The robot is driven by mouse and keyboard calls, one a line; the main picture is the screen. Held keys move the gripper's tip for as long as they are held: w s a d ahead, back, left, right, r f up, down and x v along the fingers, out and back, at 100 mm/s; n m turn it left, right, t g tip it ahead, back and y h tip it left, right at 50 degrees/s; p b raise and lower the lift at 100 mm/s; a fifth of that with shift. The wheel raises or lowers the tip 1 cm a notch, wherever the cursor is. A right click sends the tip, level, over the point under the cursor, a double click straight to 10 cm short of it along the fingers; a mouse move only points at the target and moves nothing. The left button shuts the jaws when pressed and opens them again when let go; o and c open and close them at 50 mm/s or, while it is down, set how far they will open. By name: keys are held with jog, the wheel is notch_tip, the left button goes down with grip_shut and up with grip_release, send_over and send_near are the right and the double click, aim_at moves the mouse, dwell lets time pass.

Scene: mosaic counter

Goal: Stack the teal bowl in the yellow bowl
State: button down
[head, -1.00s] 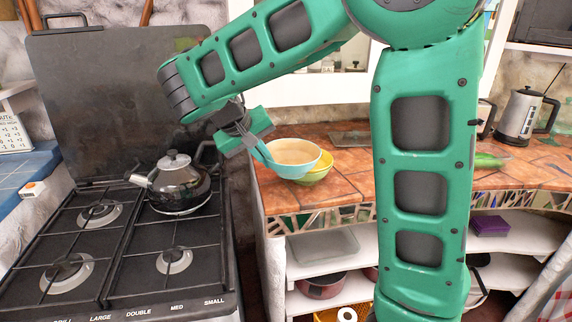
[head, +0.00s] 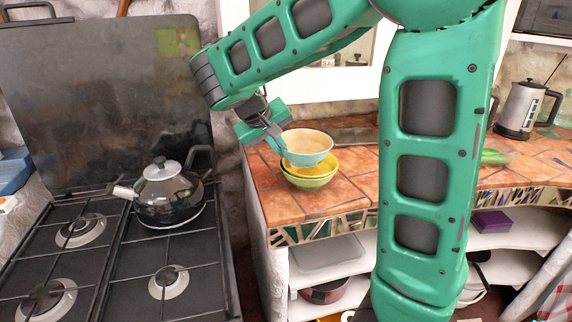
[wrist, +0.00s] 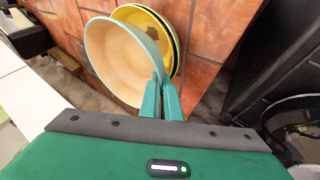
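The teal bowl (head: 306,150) has a cream inside and is held in the air by its rim. My gripper (head: 280,146) is shut on the left side of that rim. In the wrist view the fingers (wrist: 160,98) pinch the rim of the teal bowl (wrist: 112,62). The yellow bowl (head: 310,182), with a yellow-green outside, stands upright on the tiled counter. The teal bowl is above it and hides part of its opening in the head view. In the wrist view the yellow bowl (wrist: 150,14) shows partly behind the teal bowl. Whether the two bowls touch, I cannot tell.
The terracotta-tiled counter (head: 345,195) has a mosaic front edge and free room around the yellow bowl. A black stove with a kettle (head: 168,190) stands to the left. A metal electric kettle (head: 522,108) stands at the back right. Shelves lie below the counter.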

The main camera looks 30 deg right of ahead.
aim_at(287, 168)
jog(key=shift+w+d+f, duration=0.15)
jog(key=shift+d+f, duration=0.25)
jog(key=shift+d, duration=0.25)
jog(key=shift+w+d+f, duration=0.1)
jog(key=shift+d+f, duration=0.3)
jog(key=shift+d, duration=0.2)
jog(key=shift+f, duration=2.05)
jog(key=shift+f, duration=0.1)
jog(key=c, duration=2)
grip_release()
